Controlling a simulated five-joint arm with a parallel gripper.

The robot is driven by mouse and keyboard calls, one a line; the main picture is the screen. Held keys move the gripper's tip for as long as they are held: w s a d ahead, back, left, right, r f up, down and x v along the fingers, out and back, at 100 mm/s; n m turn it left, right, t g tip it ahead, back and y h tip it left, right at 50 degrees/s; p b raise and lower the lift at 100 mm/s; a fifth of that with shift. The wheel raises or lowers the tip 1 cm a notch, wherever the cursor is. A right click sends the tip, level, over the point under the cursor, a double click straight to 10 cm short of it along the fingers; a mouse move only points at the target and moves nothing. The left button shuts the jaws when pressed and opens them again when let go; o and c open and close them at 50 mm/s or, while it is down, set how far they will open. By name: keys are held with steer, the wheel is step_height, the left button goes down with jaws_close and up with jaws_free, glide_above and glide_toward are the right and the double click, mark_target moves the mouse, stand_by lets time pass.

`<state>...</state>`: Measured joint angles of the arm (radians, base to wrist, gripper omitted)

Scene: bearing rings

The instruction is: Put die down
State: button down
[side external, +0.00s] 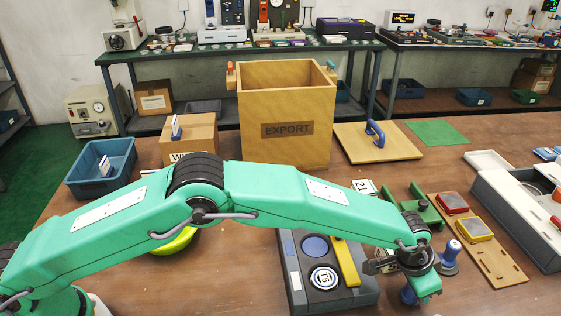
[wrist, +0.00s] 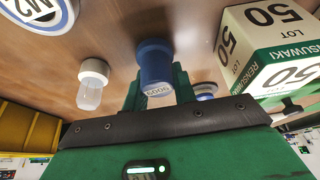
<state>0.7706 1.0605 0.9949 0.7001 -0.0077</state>
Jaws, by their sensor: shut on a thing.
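My gripper (wrist: 157,92) is shut on a blue cylindrical die (wrist: 155,62) with a pale lettered end face; its green fingers stand on both sides of it. In the side view my gripper (side external: 421,284) is low over the front right of the table, and part of the blue die (side external: 408,295) shows beneath it. I cannot tell whether the die touches the table. A blue-knobbed tool (side external: 450,252) stands close to the right of my gripper. A grey block (side external: 295,288) with a blue round area, a white lettered disc and a yellow bar lies to the left.
A wooden board (side external: 490,262) with red and yellow pads lies to the right, a green holder (side external: 425,207) behind. The EXPORT box (side external: 287,100) stands farther back.

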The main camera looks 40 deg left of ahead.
steer(key=shift+f, duration=0.15)
steer(key=c, duration=1.1)
jaws_free()
steer(key=v, duration=1.2)
